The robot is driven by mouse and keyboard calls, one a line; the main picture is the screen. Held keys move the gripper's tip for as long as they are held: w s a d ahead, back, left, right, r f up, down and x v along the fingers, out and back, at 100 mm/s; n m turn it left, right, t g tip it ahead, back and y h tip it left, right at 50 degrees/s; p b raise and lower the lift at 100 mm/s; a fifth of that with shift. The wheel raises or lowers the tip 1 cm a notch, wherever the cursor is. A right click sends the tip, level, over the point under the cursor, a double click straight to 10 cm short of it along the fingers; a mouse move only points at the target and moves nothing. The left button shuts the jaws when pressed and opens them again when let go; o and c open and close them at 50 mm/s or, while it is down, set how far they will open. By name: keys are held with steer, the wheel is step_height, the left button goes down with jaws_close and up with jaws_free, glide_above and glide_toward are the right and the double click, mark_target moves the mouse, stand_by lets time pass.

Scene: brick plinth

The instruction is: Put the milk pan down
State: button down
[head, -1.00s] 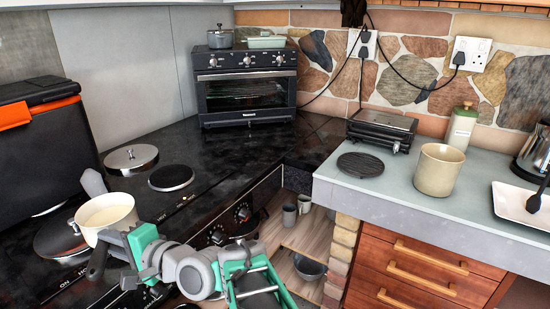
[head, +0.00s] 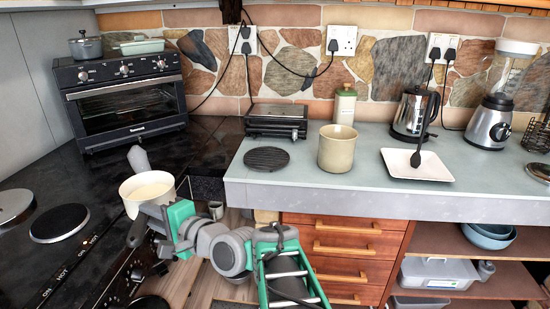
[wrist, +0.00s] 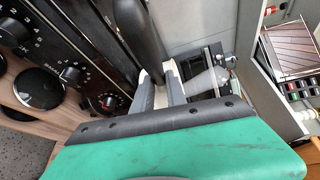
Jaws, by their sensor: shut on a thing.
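The milk pan (head: 147,196) is cream-coloured with a pale inside and a dark handle. In the head view it is at left, upright, in front of the black cooktop's right edge. My gripper (head: 152,212) is shut on the handle. In the wrist view the dark handle (wrist: 138,38) runs up from between the fingers of my gripper (wrist: 160,88). The pan appears held up, but its underside is partly hidden by my gripper.
A black round trivet (head: 267,159) lies bare on the pale counter (head: 330,188). Beside it stand a beige pot (head: 337,149), a black grill (head: 276,120) and a white tray (head: 416,166). The cooktop (head: 100,185) has round plates. An oven (head: 122,98) stands behind.

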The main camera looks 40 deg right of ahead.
steer(key=s+d+r+m+h+b, duration=0.1)
steer(key=s+d+r+m+h, duration=0.15)
steer(key=d, duration=0.85)
steer(key=s+d+r+m+h, duration=0.1)
steer(key=s+d+r+h, duration=0.2)
steer(key=d, duration=0.8)
steer(key=s+d+r+m+h+b, duration=0.15)
steer(key=d+r, duration=0.35)
steer(key=d, duration=0.6)
steer(key=shift+h, duration=0.3)
steer(key=w+d+f, duration=0.2)
steer(key=w+f, duration=0.2)
steer(key=w+d+f, duration=0.2)
steer(key=w+f, duration=0.2)
steer(key=w+d+f+b, duration=0.1)
steer(key=w+d+f, duration=0.1)
steer(key=w+f, duration=0.2)
steer(key=shift+w+d+f, duration=0.2)
steer(key=shift+d+f, duration=0.05)
steer(key=shift+f, duration=0.35)
